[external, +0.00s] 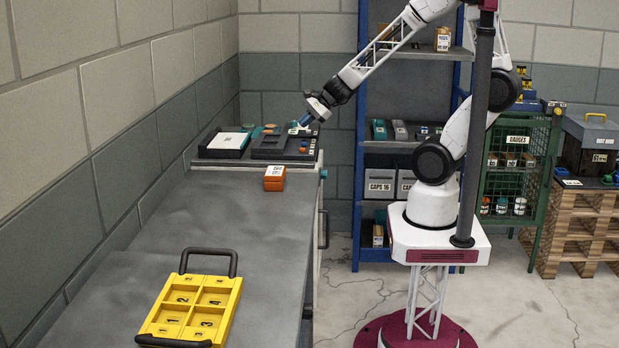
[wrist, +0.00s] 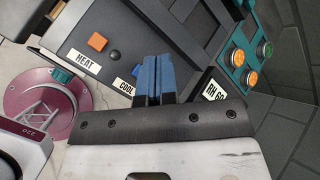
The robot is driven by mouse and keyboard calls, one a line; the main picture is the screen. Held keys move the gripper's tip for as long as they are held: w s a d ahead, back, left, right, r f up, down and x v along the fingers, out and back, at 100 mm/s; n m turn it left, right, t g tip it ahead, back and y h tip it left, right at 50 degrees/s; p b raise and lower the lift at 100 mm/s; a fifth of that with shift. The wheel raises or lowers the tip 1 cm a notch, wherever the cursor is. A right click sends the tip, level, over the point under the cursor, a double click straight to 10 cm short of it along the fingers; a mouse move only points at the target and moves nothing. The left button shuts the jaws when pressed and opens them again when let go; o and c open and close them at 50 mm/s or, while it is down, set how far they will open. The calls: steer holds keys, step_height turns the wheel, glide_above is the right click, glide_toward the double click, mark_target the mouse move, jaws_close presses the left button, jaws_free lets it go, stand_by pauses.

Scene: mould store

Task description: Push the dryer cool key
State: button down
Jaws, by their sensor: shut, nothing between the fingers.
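The dryer (external: 270,154) is a dark unit at the far end of the bench. In the external view my gripper (external: 298,127) is low over the dryer.
A teal strip of round orange and green buttons (wrist: 238,57) and an RH 60 label (wrist: 214,91) lie to the right in the wrist view. A yellow numbered mould tray (external: 188,334) lies on the near bench.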

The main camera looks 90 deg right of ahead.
steer(key=shift+r, duration=0.95)
steer(key=s+a+r+n+g+y, duration=0.1)
steer(key=s+a+r+n+g, duration=0.15)
steer(key=a+n, duration=0.35)
steer(key=s+a+r+n+g+y, duration=0.1)
steer(key=s+a+r+n, duration=0.3)
steer(key=a+n, duration=0.2)
steer(key=s+a+r+n+g+h, duration=0.1)
steer(key=s+r+n+h, duration=0.1)
steer(key=s+n, duration=0.3)
steer(key=s+a+r+n+g+h, duration=0.2)
steer(key=s+r+n, duration=0.1)
steer(key=s+n, duration=0.3)
steer(key=shift+s+a+r+n, duration=0.15)
steer(key=shift+s+a+n, duration=0.15)
steer(key=shift+n, duration=0.4)
steer(key=c, duration=1.8)
jaws_free()
steer(key=shift+w, duration=0.1)
steer(key=shift+c, duration=0.2)
